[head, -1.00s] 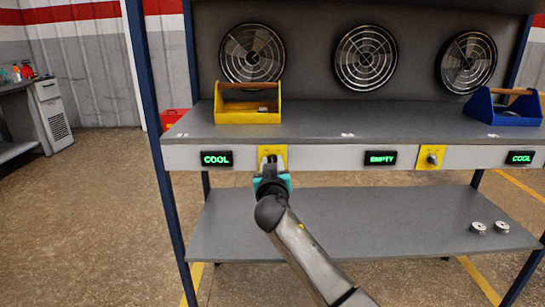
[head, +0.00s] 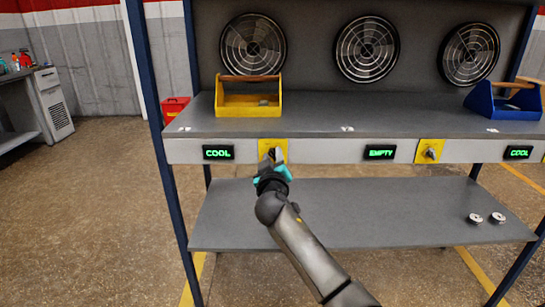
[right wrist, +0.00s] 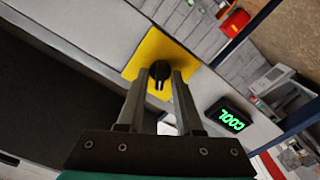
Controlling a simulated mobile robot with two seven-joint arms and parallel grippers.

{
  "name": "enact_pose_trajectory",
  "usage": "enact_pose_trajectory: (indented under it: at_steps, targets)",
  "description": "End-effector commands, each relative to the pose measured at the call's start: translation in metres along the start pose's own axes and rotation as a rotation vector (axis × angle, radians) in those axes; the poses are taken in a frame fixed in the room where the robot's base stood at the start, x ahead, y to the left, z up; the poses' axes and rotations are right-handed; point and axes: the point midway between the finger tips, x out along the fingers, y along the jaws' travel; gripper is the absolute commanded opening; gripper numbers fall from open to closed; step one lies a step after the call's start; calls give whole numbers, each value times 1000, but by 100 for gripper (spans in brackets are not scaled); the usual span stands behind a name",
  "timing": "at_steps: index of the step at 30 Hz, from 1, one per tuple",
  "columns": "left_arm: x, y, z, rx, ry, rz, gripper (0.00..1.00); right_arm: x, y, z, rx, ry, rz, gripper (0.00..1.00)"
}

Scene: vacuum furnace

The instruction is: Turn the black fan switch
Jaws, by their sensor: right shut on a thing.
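The black fan switch (right wrist: 159,69) is a small knob on a yellow plate (right wrist: 187,56) in the right wrist view. In the head view this plate (head: 265,146) is on the bench's front edge, right of a green "COOL" display (head: 218,152). My right gripper (right wrist: 161,82) has its two fingers on either side of the knob and is shut on it. In the head view my right gripper (head: 272,160) covers most of the knob and appears rolled to one side. My left gripper is not in view.
A second yellow switch plate (head: 429,145) sits further right, beside an "EMPTY" display (head: 380,152). A yellow tool carrier (head: 249,106) and a blue one (head: 505,106) stand on the bench under round fans. A lower shelf (head: 340,220) holds two small metal parts.

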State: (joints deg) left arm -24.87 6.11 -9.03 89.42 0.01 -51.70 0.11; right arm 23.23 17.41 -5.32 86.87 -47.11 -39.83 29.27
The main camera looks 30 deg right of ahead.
Motion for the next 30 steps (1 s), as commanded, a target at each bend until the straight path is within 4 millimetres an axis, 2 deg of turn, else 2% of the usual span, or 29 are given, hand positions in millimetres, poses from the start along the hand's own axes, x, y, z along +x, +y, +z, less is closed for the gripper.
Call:
enact_pose_trajectory:
  at_steps: [5, 6, 8, 20, 25, 30]
  targets:
    - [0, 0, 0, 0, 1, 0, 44, 0, -1, 2, -3, -4, -1, 0]
    - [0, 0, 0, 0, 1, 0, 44, 0, -1, 2, -3, -4, -1, 37]
    - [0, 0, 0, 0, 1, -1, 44, 0, -1, 2, -2, -4, -1, 44]
    - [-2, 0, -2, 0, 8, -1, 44, -7, -1, 0, 1, -1, -2, 44]
    - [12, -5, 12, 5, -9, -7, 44, -28, 0, 0, 0, -2, -3, 44]
    - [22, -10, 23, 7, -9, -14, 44, -59, 0, 0, 2, -3, -3, 44]
